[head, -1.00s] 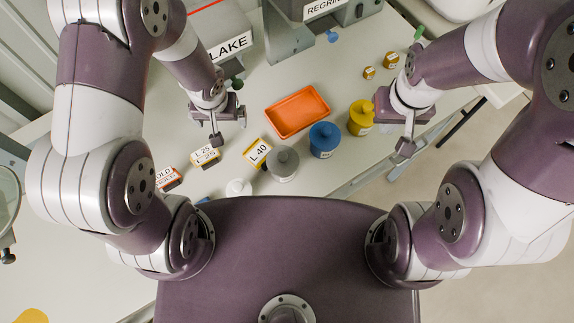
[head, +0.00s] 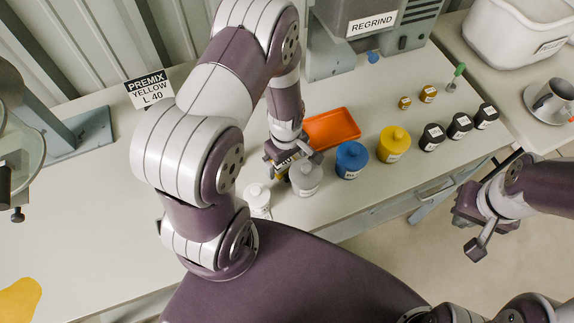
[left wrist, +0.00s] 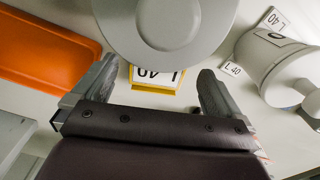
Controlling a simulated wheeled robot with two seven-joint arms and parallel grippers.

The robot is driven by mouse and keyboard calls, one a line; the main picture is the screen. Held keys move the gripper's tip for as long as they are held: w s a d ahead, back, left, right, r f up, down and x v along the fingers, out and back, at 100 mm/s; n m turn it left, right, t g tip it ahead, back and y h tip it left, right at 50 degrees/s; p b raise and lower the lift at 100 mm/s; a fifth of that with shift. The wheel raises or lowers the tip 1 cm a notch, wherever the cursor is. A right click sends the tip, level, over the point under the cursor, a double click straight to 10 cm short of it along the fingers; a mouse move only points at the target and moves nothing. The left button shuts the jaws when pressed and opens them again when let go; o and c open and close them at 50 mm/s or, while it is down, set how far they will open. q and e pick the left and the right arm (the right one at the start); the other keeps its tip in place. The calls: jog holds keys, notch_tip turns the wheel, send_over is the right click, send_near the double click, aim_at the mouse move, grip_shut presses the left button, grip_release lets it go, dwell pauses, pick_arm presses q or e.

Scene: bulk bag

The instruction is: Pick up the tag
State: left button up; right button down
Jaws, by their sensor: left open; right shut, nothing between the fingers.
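The tag (left wrist: 155,78), a white card with a yellow edge marked L 40, lies on the bench in the left wrist view. It reads upside down there, and a grey lidded jar (left wrist: 172,25) covers part of its far side. My left gripper (left wrist: 158,90) is open, with one finger on each side of the tag. In the head view my left gripper (head: 288,158) is low at the bench beside the grey jar (head: 305,177), and mostly hides the tag. My right gripper (head: 474,240) is shut and empty, off the bench's front edge.
An orange tray (head: 332,128) lies just behind the left gripper. A blue jar (head: 351,160), a yellow jar (head: 393,144) and several dark jars stand rightward. A white jar (head: 257,198) stands left of the grey one. A PREMIX YELLOW L 40 sign (head: 149,89) stands at left.

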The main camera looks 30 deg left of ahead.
aim_at(286, 166)
pick_arm(q)
notch_tip(286, 166, down, 3)
jog(key=shift+r, duration=0.2)
jog(key=shift+w+a+f, duration=0.1)
jog(key=shift+w+f, duration=0.05)
jog(key=shift+f, duration=0.05)
jog(key=shift+r, duration=0.1)
jog(key=c, duration=0.9)
jog(key=shift+c, duration=0.2)
